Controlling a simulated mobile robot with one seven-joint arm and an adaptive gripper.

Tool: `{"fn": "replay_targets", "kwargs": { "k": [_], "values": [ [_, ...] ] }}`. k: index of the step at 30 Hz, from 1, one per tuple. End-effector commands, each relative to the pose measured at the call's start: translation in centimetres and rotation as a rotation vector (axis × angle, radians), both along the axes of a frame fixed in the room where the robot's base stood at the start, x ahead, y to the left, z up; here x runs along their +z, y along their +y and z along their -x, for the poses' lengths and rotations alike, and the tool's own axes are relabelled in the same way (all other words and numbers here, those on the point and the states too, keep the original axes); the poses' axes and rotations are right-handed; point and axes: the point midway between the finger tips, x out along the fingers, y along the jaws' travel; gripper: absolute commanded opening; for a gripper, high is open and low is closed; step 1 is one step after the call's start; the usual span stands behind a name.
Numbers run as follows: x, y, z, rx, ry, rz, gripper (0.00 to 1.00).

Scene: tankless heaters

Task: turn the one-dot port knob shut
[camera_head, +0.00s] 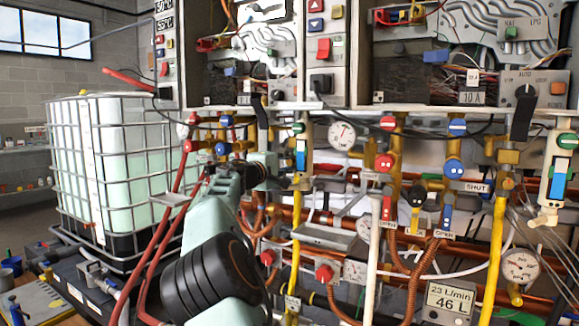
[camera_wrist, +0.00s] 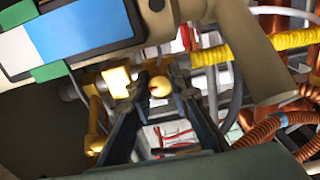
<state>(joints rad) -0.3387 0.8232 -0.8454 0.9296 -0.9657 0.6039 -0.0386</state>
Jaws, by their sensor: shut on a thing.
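My gripper (camera_head: 268,172) reaches up from the lower middle of the head view to the pipework left of the heater valves. In the wrist view its two dark fingers (camera_wrist: 160,82) close around a small round yellow knob (camera_wrist: 159,87) with a reddish spot. The fingers stand on its left and right sides. I cannot make out clearly whether the spot is the single dot. In the head view this knob is hidden behind my gripper and arm. A yellow fitting (camera_wrist: 117,82) sits just left of the knob in the wrist view.
Red knobs (camera_head: 385,162) and blue knobs (camera_head: 455,168) stand on the pipes to the right. A yellow hose (camera_head: 497,250) and a display box (camera_head: 450,302) are at the lower right. A caged white tank (camera_head: 108,165) stands left. In the wrist view, a blue-and-white device (camera_wrist: 75,38) crowds the upper left.

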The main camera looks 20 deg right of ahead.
Motion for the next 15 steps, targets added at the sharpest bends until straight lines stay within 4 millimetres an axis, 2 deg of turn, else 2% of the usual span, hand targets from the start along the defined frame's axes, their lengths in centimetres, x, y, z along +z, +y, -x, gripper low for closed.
{"fn": "replay_targets", "kwargs": {
  "k": [10, 11, 15],
  "values": [
    [-0.07, -0.05, 0.04, -0.002, -0.001, -0.002, 0.0],
    [-0.07, -0.05, 0.04, -0.002, -0.001, -0.002, 0.2],
    [-0.06, -0.03, 0.03, -0.001, 0.0, -0.001, 0.35]
  ]
}}
